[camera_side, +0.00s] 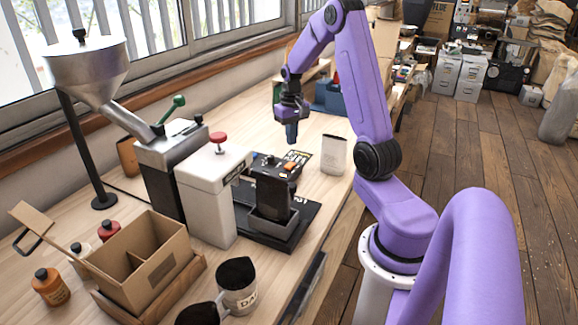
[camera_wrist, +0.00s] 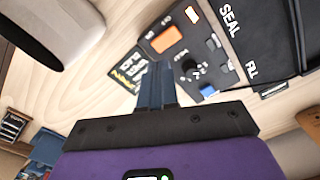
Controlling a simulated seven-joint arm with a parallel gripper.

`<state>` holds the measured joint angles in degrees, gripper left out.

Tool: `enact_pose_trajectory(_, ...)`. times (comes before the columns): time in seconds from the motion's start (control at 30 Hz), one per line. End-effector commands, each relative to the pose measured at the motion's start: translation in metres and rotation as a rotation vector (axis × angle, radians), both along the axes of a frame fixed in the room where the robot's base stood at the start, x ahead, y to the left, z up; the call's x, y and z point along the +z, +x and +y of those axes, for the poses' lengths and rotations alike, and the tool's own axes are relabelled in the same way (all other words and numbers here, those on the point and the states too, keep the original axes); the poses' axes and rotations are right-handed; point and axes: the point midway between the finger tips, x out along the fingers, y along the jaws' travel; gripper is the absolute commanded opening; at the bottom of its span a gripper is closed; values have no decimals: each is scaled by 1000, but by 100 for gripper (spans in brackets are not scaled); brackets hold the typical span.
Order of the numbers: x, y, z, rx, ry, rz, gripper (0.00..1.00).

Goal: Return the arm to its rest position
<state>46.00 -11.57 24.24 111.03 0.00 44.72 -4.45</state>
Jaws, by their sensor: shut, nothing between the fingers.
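My gripper (camera_side: 291,133) hangs from my purple arm above the wooden bench, with its fingers pointing down. It is shut and empty. In the wrist view the two fingers of my gripper (camera_wrist: 155,66) lie side by side. Below and beyond them is a dark control panel (camera_wrist: 195,45) with an orange button, a black knob and the words "SEAL" and "FILL" partly visible. A black and yellow printed card (camera_wrist: 130,75) lies beside the panel.
A white cup-like container (camera_side: 335,155) stands right of the gripper. A white machine (camera_side: 213,195) with a red knob and a metal hopper (camera_side: 85,68) stand left. A cardboard box (camera_side: 150,262), bottles and dark-filled mugs (camera_side: 238,290) are in front. The window wall borders the bench.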

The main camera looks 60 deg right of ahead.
Motion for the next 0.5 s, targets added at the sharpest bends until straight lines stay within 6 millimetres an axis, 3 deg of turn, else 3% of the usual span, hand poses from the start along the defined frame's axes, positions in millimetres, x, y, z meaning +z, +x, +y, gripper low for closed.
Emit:
enact_pose_trajectory(0.13, 3, 1, 6, 8, 4, 2, 0)
enact_pose_trajectory(0.23, 14, 3, 32, 37, 23, 13, 0)
enact_pose_trajectory(0.37, 39, -2, 96, 120, 64, 51, 0)
enact_pose_trajectory(0.5, 61, -21, 164, 252, 93, 93, 0)
